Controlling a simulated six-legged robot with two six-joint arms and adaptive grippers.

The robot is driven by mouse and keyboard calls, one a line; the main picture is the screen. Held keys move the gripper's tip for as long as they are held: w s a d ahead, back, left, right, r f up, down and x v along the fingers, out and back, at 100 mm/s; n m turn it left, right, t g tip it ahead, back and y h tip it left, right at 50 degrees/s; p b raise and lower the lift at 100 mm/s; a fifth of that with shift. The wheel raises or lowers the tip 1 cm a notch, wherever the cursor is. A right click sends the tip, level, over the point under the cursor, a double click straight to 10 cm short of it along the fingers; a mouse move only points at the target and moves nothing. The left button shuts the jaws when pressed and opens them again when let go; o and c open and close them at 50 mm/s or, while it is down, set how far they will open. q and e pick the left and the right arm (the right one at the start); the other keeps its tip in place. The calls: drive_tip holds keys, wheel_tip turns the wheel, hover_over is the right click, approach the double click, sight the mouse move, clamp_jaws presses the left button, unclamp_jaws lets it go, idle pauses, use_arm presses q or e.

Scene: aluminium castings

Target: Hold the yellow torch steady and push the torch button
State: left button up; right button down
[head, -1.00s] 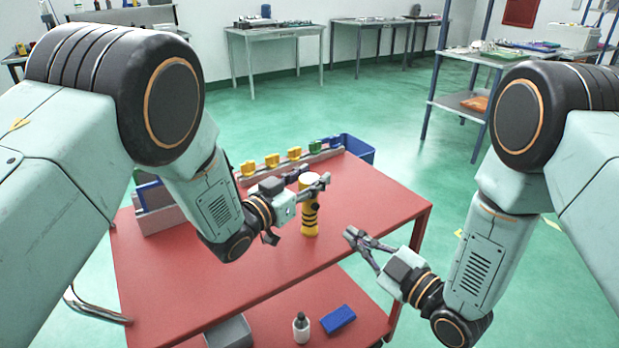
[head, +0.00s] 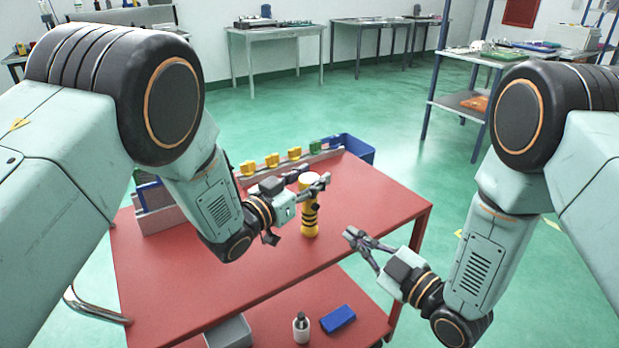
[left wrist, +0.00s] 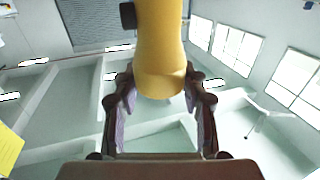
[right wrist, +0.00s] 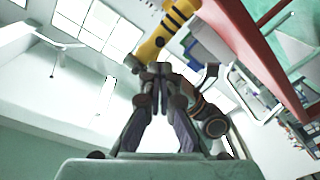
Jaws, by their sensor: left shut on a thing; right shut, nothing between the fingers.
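The yellow torch (head: 309,222) with black bands is upright over the red table. I cannot tell whether its base touches the tabletop. My left gripper (head: 312,180) is shut on its upper part. In the left wrist view the torch (left wrist: 160,45) is between the two fingers (left wrist: 160,90), and a dark block, possibly the button, sticks out from its side. My right gripper (head: 352,238) is shut and empty, to the right of the torch and apart from it. In the right wrist view the torch (right wrist: 150,50) is beyond the closed fingertips (right wrist: 155,72).
The red table (head: 200,285) has bare top in front of the torch. A rack with yellow parts (head: 272,160) and a blue bin (head: 358,148) stand at its back. A bottle (head: 301,328) and a blue block (head: 338,318) are on the lower shelf.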

sight(309, 207)
wheel_tip(309, 207, up, 10)
drive_tip(key=w+a+n+g+y, duration=0.3)
drive_tip(key=s+d+f+m+g+h, duration=0.2)
drive_tip(key=d+f+m+g+h, duration=0.15)
drive_tip(key=f+g+h, duration=0.4)
drive_tip(key=shift+n+t+y, duration=0.25)
drive_tip(key=shift+t+y, duration=0.4)
drive_tip(key=shift+t, duration=0.1)
drive_tip(key=shift+w+a+f, duration=0.25)
drive_tip(key=shift+w+a, duration=0.55)
drive_tip(key=shift+w, duration=0.3)
drive_tip(key=shift+w+a+f, duration=0.2)
drive_tip(key=shift+w+a, duration=0.55)
drive_tip(key=shift+w, duration=0.35)
drive_tip(key=shift+w+a+f, duration=0.25)
drive_tip(key=shift+w+a, duration=0.55)
drive_tip(key=shift+w, duration=0.3)
